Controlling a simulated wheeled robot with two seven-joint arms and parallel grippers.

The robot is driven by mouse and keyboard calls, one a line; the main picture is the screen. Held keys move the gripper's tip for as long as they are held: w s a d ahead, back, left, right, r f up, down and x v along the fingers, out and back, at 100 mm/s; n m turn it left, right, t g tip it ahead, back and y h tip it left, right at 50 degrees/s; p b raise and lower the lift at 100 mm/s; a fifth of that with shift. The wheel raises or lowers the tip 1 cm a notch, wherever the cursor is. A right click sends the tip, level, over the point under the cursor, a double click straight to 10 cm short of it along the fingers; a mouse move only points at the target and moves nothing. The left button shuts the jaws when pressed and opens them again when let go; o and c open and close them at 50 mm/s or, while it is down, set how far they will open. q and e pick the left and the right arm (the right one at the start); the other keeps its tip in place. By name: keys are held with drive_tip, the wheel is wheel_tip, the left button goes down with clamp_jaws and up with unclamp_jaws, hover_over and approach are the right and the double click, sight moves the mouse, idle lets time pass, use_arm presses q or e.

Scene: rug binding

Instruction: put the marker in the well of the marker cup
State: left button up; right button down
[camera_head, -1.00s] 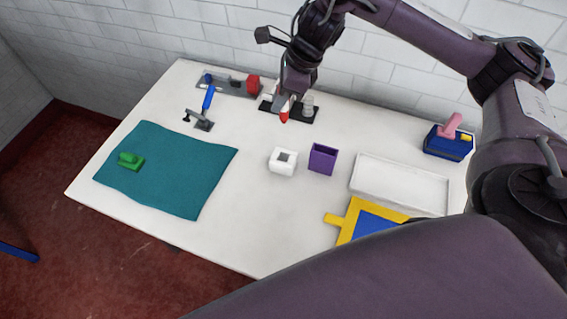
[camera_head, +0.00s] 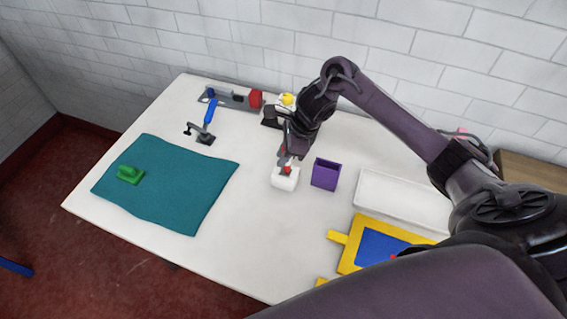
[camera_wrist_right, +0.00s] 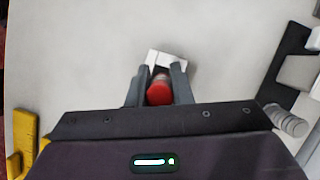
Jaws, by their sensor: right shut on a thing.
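The marker, with a red end (camera_head: 287,170), is held in my right gripper (camera_head: 287,160). The white marker cup (camera_head: 285,182) stands on the table directly below the gripper. The marker's red end is at or just above the cup's top; I cannot tell whether it is inside the well. In the right wrist view the gripper (camera_wrist_right: 160,85) is shut around the marker (camera_wrist_right: 159,92), with its red end facing the camera and the white cup (camera_wrist_right: 166,58) just past the fingertips. The fingers and marker hide the well. My left gripper is out of view.
A purple box (camera_head: 325,175) stands close right of the cup. A white tray (camera_head: 400,203) and a yellow-framed blue item (camera_head: 385,245) lie farther right. A teal cloth (camera_head: 170,185) with a green block (camera_head: 130,174) lies left. Tools line the back edge.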

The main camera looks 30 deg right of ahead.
sight(284, 170)
drive_tip(key=shift+f+p, duration=0.3)
drive_tip(key=shift+f, duration=1.65)
drive_tip(key=c, duration=1.3)
unclamp_jaws()
drive_tip(key=v, duration=1.2)
